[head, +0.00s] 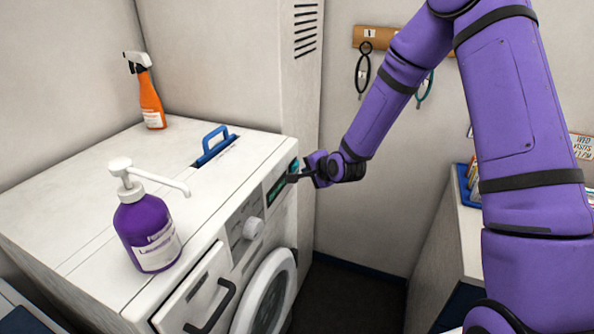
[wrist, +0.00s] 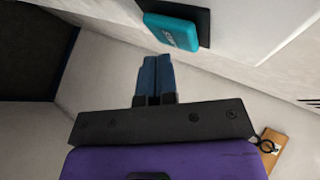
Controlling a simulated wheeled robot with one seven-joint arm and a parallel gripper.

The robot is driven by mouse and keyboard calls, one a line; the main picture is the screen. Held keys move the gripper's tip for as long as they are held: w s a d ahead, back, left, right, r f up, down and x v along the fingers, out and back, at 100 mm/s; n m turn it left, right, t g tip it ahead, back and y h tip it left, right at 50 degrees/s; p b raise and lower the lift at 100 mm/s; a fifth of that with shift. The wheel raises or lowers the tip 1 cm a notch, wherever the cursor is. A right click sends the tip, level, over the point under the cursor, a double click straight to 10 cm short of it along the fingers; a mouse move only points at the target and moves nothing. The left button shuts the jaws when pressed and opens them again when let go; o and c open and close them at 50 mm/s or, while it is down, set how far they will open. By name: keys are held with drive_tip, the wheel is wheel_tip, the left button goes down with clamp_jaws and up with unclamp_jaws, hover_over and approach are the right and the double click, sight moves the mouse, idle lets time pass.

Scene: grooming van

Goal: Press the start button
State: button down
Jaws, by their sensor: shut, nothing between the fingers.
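The white washing machine (head: 240,200) stands at the left in the head view, with a dark panel at the right end of its front. A teal button with pale lettering (wrist: 172,32) sits on a dark plate in the wrist view; the lettering is too small to read surely. My gripper (head: 291,178) is shut and empty in front of the panel. In the wrist view its blue fingertips (wrist: 155,58) are together, just short of the button in the picture; contact cannot be told.
A purple pump bottle (head: 148,232), a blue handle (head: 213,146) and an orange spray bottle (head: 150,100) are on the machine's top. A round knob (head: 253,228) is left of the panel. A hook rail (head: 368,38) is on the back wall. Open floor lies right of the machine.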

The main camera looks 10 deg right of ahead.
drive_tip(key=shift+s+d, duration=0.2)
drive_tip(key=shift+s+d, duration=0.75)
drive_tip(key=shift+d, duration=0.3)
drive_tip(key=shift+s+d, duration=0.7)
drive_tip(key=shift+d, duration=0.3)
idle(0.4)
drive_tip(key=s+d+r+n+g+h, duration=0.2)
drive_tip(key=s+r+n, duration=0.2)
drive_tip(key=s+r, duration=0.45)
drive_tip(key=s+d+r+n+g+h, duration=0.1)
drive_tip(key=s+d+r+n+h, duration=0.3)
drive_tip(key=r, duration=0.8)
drive_tip(key=s+r+n+g+y, duration=0.1)
drive_tip(key=s+r, duration=0.3)
drive_tip(key=s, duration=0.8)
drive_tip(key=s+a+r+n+g+y, duration=0.1)
drive_tip(key=s+r+n, duration=0.2)
drive_tip(key=s, duration=0.9)
drive_tip(key=shift+r+n+g, duration=0.3)
drive_tip(key=shift+r+g, duration=0.1)
drive_tip(key=shift+r, duration=0.35)
